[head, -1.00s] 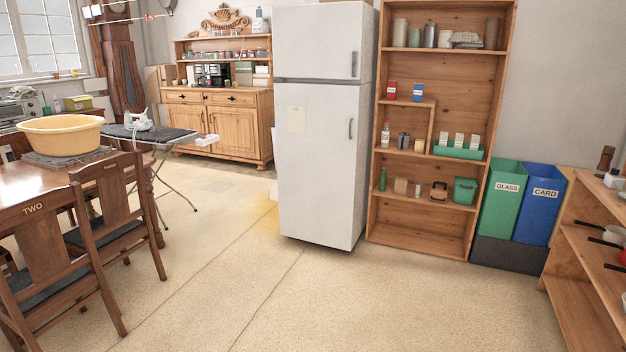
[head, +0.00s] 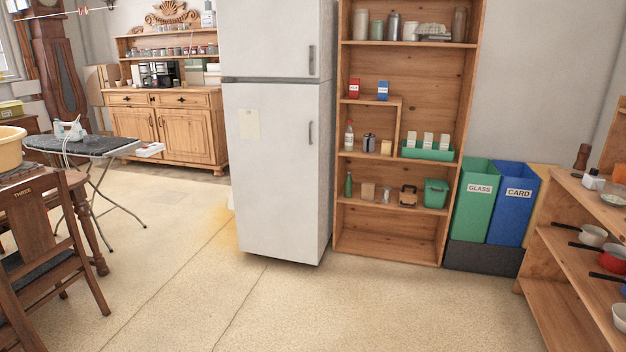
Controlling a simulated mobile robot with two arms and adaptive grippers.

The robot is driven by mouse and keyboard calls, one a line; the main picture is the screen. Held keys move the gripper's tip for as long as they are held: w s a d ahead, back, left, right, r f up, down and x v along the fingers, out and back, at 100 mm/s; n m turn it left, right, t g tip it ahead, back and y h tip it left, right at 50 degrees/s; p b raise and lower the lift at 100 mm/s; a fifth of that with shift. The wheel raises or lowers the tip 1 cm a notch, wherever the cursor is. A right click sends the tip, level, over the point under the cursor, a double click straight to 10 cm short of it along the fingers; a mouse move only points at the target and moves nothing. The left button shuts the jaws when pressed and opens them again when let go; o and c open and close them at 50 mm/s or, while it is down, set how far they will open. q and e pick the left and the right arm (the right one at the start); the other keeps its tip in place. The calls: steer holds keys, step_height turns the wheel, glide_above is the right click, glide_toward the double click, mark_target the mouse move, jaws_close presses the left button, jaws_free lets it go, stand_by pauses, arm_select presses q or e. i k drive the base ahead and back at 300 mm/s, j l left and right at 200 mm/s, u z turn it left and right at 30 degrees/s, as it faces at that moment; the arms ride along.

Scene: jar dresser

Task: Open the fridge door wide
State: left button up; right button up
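The white fridge (head: 278,190) stands upright left of the middle of the head view. It has a smaller upper door (head: 268,40) and a taller lower door (head: 275,200), and both look shut. Each door has a grey vertical handle on its right side: the upper handle (head: 311,59) and the lower handle (head: 310,133). A paper note (head: 249,124) is on the lower door. Neither of my grippers shows in the head view.
A wooden shelf unit (head: 390,218) stands close to the right of the fridge. Green and blue bins (head: 510,205) and a pan shelf (head: 580,255) are further right. A chair (head: 45,260) and ironing board (head: 85,146) are left. The floor (head: 300,310) before the fridge is clear.

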mark_target(273, 133)
steer(key=i, duration=2.2)
